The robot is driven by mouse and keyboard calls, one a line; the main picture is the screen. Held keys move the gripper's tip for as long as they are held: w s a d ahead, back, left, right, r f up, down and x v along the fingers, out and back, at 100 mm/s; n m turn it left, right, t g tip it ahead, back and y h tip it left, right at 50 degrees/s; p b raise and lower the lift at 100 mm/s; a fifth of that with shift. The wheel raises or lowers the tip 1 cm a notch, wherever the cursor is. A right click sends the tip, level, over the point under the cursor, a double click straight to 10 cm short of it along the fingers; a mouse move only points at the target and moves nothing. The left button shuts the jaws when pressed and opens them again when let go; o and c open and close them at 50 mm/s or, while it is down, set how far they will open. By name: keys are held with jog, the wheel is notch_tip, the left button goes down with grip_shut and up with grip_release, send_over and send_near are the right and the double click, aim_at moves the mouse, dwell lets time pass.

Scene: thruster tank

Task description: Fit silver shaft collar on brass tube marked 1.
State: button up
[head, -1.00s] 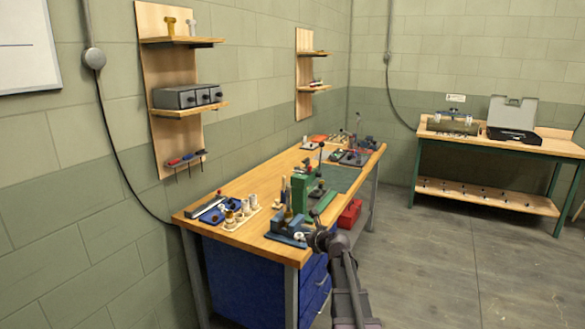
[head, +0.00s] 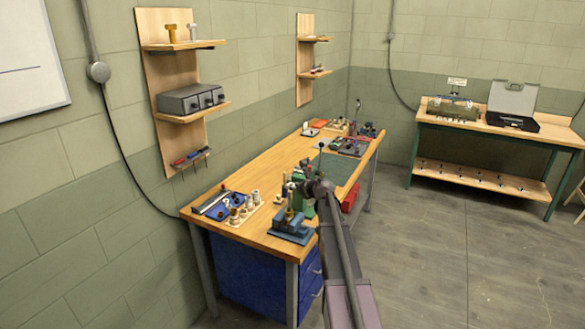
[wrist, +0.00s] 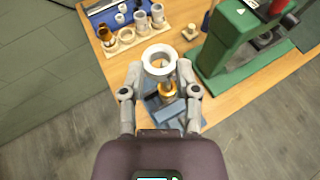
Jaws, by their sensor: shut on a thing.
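My gripper (wrist: 159,75) is shut on a pale silver ring, the shaft collar (wrist: 148,71), held between its fingertips with the bore facing the wrist camera. Below the collar, a brass tube (wrist: 168,91) stands in a blue fixture (wrist: 151,106) on the bench; the collar is apart from it. In the head view the brass tube (head: 289,214) stands upright in the blue fixture (head: 291,233) at the near bench edge. My gripper (head: 303,187) is above and behind it there, and the collar is not clear to see. No mark 1 is readable.
A green press (wrist: 232,45) stands right of the gripper. A wooden rack (wrist: 127,47) with brass and silver parts is at left, beside a blue tray (head: 221,205). A small wooden block (wrist: 190,31) lies between rack and press. The bench top (head: 262,190) is partly clear.

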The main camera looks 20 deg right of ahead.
aim_at(290, 195)
jog(key=shift+w+d+r+p, duration=0.1)
jog(key=shift+w+r+p, duration=0.45)
jog(key=shift+r, duration=0.2)
jog(key=shift+w+r+p, duration=0.4)
jog(key=shift+w+r, duration=0.15)
jog(key=shift+r, duration=0.2)
jog(key=shift+f, duration=0.25)
jog(key=shift+f+b, duration=3.85)
jog(key=shift+b, duration=0.25)
jog(key=o, duration=1)
jog(key=shift+f, duration=0.1)
